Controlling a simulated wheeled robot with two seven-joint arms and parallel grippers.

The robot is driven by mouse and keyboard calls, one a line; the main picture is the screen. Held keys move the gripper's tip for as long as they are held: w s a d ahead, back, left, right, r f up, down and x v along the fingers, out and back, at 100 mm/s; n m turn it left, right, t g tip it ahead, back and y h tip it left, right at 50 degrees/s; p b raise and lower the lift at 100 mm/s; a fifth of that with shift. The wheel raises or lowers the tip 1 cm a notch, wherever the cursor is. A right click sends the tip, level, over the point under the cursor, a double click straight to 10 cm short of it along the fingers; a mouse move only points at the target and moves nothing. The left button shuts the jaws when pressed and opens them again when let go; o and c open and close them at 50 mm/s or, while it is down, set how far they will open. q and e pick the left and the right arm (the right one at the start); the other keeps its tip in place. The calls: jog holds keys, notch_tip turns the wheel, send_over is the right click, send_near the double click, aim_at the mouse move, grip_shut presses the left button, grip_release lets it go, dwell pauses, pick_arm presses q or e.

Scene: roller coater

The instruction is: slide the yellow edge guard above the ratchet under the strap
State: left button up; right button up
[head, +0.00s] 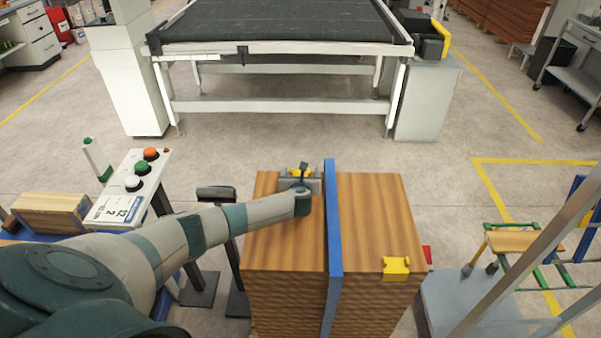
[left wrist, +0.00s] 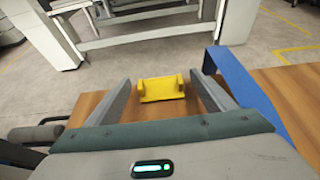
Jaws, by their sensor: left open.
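A stack of brown wooden boards (head: 375,215) has a blue strap (head: 333,225) running over its top and down the front. One yellow edge guard (head: 298,173) lies near the stack's far edge, left of the strap; it also shows in the left wrist view (left wrist: 162,88). My left gripper (head: 300,180) is open above the stack, with a finger on each side of this guard and gaps between. A second yellow guard (head: 396,266) sits at the near edge, right of the strap. The ratchet cannot be made out. My right gripper is not in view.
A control panel with buttons (head: 138,180) stands left of the stack. A long machine with a black bed (head: 280,22) stands beyond it across open floor. A metal-framed cart (head: 480,290) is close on the right. A red item (head: 427,255) shows beside the stack's right side.

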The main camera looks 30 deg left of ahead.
pick_arm(q)
jog(key=shift+w+a+f, duration=0.1)
jog(key=c, duration=1.2)
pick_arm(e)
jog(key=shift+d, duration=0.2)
